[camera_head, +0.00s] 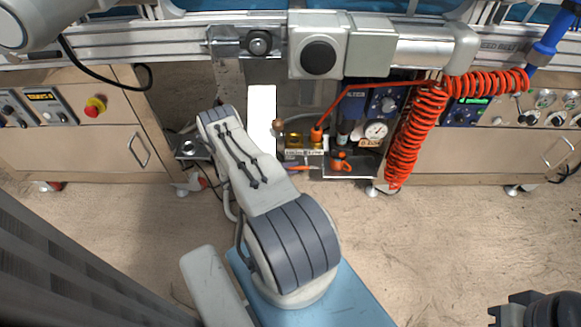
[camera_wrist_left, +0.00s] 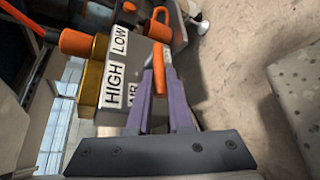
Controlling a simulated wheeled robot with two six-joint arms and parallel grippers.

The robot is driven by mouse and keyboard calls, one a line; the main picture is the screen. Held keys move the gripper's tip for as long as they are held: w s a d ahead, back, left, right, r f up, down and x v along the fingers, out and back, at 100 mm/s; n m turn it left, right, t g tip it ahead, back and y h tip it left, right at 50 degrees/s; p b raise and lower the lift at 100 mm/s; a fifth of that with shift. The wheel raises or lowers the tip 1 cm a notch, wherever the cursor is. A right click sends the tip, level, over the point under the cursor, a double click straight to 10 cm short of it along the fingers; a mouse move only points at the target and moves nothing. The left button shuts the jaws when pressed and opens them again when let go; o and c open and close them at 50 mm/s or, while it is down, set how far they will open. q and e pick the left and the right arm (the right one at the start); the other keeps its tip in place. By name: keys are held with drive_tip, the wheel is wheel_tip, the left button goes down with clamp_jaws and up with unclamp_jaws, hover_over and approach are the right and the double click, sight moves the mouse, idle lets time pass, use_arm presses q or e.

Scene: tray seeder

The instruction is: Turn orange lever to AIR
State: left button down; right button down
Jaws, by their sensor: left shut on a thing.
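The orange lever (camera_wrist_left: 160,72) is a slim bar on the grey valve block (camera_wrist_left: 143,55) in the left wrist view. My left gripper (camera_wrist_left: 157,88) has its purple fingers closed around the lever. In the head view, the lever (camera_head: 301,168) shows small below the brass-coloured fittings (camera_head: 293,140); my arm and the distance hide the fingers there.
A coiled orange hose (camera_head: 402,145) hangs right of the valve area. A pressure gauge (camera_head: 376,130) and a blue regulator box (camera_head: 383,102) sit close by. A metal rail (camera_head: 180,45) runs above. Open floor (camera_head: 450,235) lies in front.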

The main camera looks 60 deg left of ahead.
use_arm(q)
drive_tip(key=c, duration=1.1)
unclamp_jaws()
drive_tip(key=p+v, duration=0.2)
drive_tip(key=v, duration=0.8)
drive_tip(key=shift+s, duration=0.2)
drive_tip(key=shift+a, duration=0.1)
